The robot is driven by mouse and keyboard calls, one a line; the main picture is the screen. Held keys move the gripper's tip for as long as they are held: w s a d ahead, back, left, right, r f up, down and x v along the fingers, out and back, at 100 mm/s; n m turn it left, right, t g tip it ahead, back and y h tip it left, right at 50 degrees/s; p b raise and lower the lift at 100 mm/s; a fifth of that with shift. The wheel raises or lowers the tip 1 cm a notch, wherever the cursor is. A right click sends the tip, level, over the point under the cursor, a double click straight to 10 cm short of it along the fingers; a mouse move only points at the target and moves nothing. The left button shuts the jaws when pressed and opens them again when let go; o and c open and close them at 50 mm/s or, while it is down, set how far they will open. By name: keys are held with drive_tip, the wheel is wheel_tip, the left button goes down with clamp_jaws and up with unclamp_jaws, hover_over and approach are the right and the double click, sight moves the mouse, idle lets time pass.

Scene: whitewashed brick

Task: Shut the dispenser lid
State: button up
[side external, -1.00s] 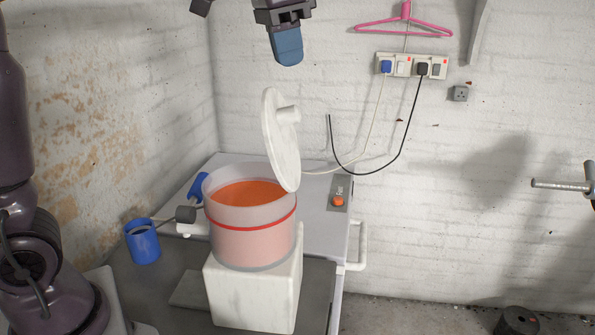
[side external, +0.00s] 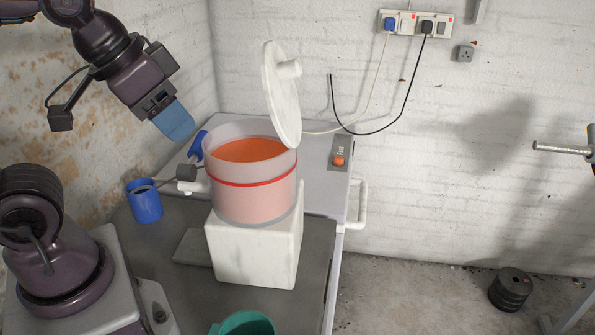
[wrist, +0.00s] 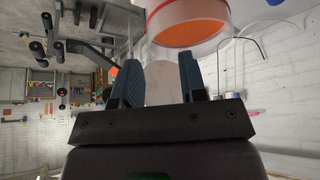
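The dispenser (side external: 252,195) is a translucent pinkish tub with a red band and orange contents. It stands on a white block. Its white round lid (side external: 279,95) with a knob stands upright, open, at the tub's right rim. My gripper (side external: 174,124) is left of the tub and slightly above its rim, apart from tub and lid. In the wrist view, its two blue fingers are spread (wrist: 160,76), and the tub's orange contents (wrist: 190,33) show beyond them. A pale surface shows between the fingers; I cannot tell what it is.
A blue cup (side external: 144,202) stands left of the tub, and a teal container (side external: 245,324) is at the front. A panel with an orange button (side external: 339,160) is to the right. The dark mat (side external: 185,290) has free room at front left.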

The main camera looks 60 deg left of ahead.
drive_tip(key=o, duration=0.3)
drive_tip(key=shift+r, duration=0.1)
drive_tip(key=w+a+r+n+g+h, duration=0.25)
drive_tip(key=w+r+n, duration=0.75)
drive_tip(key=w+r, duration=0.6)
drive_tip(key=shift+g+y, duration=0.25)
drive_tip(key=shift+g, duration=0.1)
drive_tip(key=x, duration=1.2)
drive_tip(key=shift+s+f, duration=0.2)
drive_tip(key=shift+c, duration=0.4)
drive_tip(key=shift+a, duration=0.1)
clamp_jaws()
